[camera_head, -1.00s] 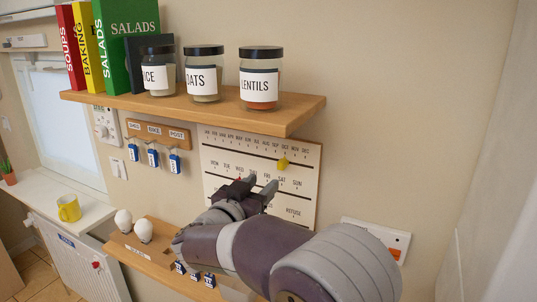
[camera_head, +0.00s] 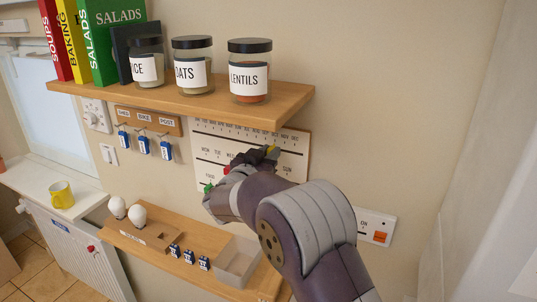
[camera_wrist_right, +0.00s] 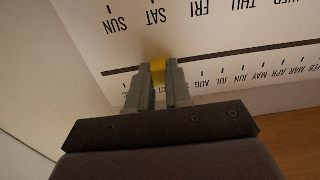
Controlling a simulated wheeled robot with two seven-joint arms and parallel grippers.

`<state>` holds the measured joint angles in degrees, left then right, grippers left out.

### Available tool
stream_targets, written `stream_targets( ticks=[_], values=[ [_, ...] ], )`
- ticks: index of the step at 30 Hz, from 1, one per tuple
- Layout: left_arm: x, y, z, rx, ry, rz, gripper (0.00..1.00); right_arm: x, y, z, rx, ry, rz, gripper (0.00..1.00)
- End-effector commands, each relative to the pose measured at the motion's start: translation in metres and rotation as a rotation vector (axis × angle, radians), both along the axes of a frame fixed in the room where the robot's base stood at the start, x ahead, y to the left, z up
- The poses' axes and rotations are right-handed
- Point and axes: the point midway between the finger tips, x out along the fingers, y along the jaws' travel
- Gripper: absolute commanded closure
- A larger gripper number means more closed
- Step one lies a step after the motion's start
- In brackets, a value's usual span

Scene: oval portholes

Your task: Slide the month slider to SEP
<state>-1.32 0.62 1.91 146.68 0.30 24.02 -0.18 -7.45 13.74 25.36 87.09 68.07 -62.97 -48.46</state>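The white calendar board (camera_head: 296,148) hangs on the wall under the shelf, with rows of months, weekdays and bins. The month slider is a yellow knob (camera_head: 271,149) on the month row's groove. My right gripper (camera_head: 268,153) is at it. In the right wrist view the yellow knob (camera_wrist_right: 158,72) fills the gap between the two fingertips (camera_wrist_right: 158,78), which look shut on it. That view is upside down; AUG and earlier months show right of the fingers. The fingers hide the labels nearest the knob, so its exact month cannot be read. My left gripper is out of view.
A red knob (camera_head: 227,169) and a green knob (camera_head: 208,187) sit on the lower rows, close to my right wrist. A wooden shelf (camera_head: 190,102) with jars and books juts out above. A lower shelf (camera_head: 130,236) holds bulbs and a grey bin (camera_head: 237,262).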

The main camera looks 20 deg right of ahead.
Motion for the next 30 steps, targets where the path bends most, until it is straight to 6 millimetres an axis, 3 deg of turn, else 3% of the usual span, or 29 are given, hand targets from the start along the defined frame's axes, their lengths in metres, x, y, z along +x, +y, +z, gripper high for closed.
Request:
stream_targets(
  ticks=[9, 17, 18, 20, 30],
  values=[
    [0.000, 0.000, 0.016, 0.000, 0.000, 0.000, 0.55, 0.018, 0.016, 0.003, 0.000, 0.003, 0.001, 1.00],
    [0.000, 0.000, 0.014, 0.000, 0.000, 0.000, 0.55, 0.019, 0.018, 0.000, 0.000, 0.000, 0.000, 1.00],
    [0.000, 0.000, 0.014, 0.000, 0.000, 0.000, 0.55, 0.019, 0.018, 0.000, 0.000, 0.000, 0.000, 0.72],
    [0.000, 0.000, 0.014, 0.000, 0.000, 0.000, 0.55, 0.019, 0.018, 0.000, 0.000, 0.000, 0.000, 0.55],
    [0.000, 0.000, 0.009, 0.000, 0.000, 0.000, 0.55, 0.016, 0.022, -0.002, 0.000, -0.001, 0.001, 0.55]
  ],
)
